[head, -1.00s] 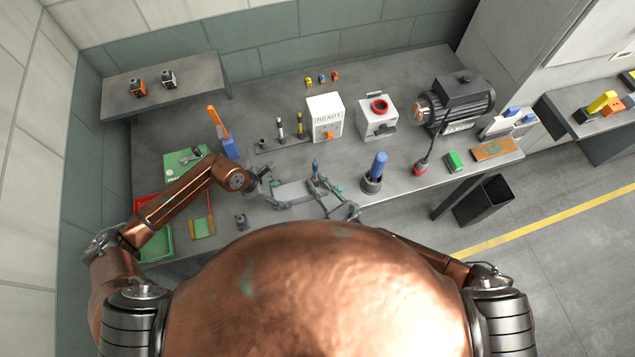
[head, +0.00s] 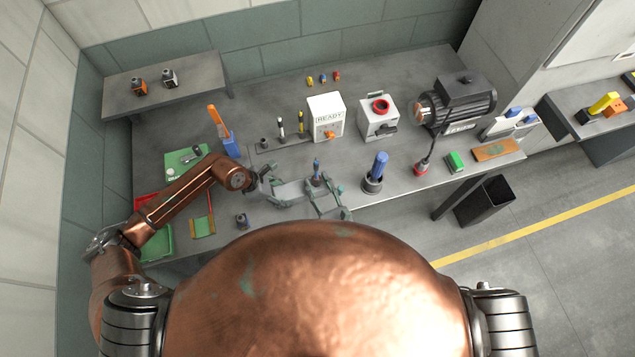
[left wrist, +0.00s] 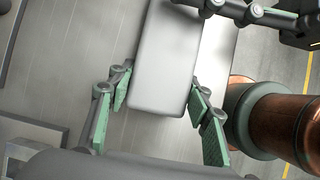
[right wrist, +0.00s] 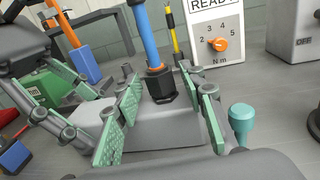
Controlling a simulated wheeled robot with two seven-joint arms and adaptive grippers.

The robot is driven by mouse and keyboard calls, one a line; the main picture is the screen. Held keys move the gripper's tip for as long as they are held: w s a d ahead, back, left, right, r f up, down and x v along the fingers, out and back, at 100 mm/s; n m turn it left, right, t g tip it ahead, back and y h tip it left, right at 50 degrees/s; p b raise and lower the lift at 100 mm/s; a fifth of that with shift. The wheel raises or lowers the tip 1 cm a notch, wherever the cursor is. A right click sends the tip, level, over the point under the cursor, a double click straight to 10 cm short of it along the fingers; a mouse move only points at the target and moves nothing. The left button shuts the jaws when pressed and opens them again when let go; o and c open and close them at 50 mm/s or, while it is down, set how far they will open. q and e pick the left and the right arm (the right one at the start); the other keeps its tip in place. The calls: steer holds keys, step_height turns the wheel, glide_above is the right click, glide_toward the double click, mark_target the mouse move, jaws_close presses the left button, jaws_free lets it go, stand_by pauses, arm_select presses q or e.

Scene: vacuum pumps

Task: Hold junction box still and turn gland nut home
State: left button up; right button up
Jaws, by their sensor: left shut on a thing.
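The grey junction box (left wrist: 165,55) lies on the bench and shows between my left gripper's pads in the left wrist view. My left gripper (left wrist: 160,98) is shut on its sides; it also shows in the head view (head: 268,188). The black gland nut (right wrist: 160,86) stands upright on the box, with an orange ring and a blue cable (right wrist: 148,35) rising from it. My right gripper (right wrist: 172,112) is open, its green pads apart on either side of the nut in the right wrist view. I cannot tell whether they touch it.
Behind the box stand the white READY box (head: 325,117) with an orange dial and slim tools (head: 281,128) in a rack. A blue cylinder in a dark holder (head: 376,172) stands to the right. A small dark part (head: 241,220) is near the front edge.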

arm_select(q)
steer(key=shift+s+a, duration=0.1)
arm_select(e)
steer(key=shift+s, duration=0.15)
steer(key=shift+s, duration=0.2)
steer(key=shift+v, duration=2.25)
arm_select(q)
steer(key=o, duration=1.5)
